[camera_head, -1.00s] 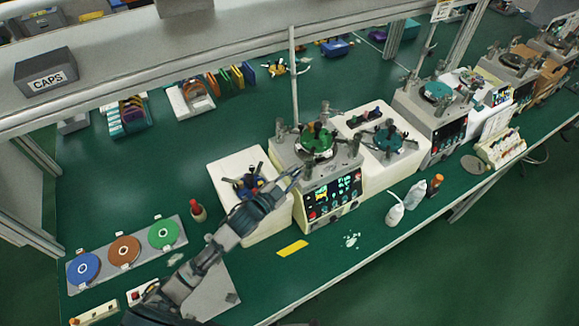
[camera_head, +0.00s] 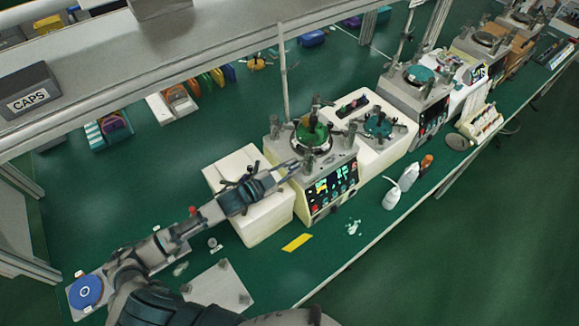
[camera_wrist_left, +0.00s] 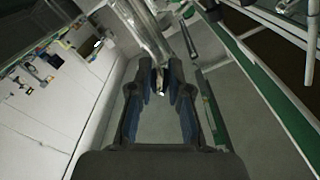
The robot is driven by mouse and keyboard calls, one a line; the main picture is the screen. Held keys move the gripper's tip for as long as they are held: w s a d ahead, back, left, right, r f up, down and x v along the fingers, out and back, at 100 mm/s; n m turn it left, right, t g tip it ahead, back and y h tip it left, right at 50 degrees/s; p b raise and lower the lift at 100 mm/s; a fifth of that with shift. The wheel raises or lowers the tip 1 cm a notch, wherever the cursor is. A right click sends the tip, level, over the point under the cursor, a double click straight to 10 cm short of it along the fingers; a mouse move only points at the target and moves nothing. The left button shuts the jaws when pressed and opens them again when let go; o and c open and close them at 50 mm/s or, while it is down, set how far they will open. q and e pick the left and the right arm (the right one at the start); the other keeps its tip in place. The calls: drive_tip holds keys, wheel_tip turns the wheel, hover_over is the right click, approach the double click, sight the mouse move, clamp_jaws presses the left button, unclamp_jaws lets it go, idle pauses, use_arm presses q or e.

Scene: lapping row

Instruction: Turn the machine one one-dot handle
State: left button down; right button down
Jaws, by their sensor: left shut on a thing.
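The nearest lapping machine (camera_head: 312,200), a grey box with a lit dark panel (camera_head: 335,188), carries a green round plate (camera_head: 312,133) on top with several dark upright posts around it. My left gripper (camera_head: 292,167) reaches in from the left to the machine's upper left front edge. In the left wrist view, the fingers of my left gripper (camera_wrist_left: 162,84) are close together on a small handle-like piece, mostly hidden between the tips. I cannot read any dot marks on it. My right gripper is out of view.
A white block (camera_head: 268,215) stands under my left forearm, beside the machine. A white unit (camera_head: 385,150) adjoins on the right. An overhead shelf beam (camera_head: 215,45) crosses behind.

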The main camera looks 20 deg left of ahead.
use_arm(q)
drive_tip(key=shift+r, duration=0.35)
drive_tip(key=c, duration=1.2)
unclamp_jaws()
drive_tip(key=shift+w, duration=0.1)
drive_tip(key=shift+o, duration=0.4)
drive_tip(key=shift+w+d+f, duration=0.15)
drive_tip(key=shift+d+f, duration=0.05)
drive_tip(key=shift+d, duration=0.05)
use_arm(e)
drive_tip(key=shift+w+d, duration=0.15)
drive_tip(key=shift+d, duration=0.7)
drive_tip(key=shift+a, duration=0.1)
use_arm(q)
drive_tip(key=shift+s+a, duration=0.2)
drive_tip(key=shift+s, duration=0.15)
drive_tip(key=v, duration=1.1)
drive_tip(key=shift+a+f, duration=0.1)
drive_tip(key=shift+a, duration=0.15)
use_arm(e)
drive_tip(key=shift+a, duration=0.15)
use_arm(q)
drive_tip(key=shift+s+f, duration=0.1)
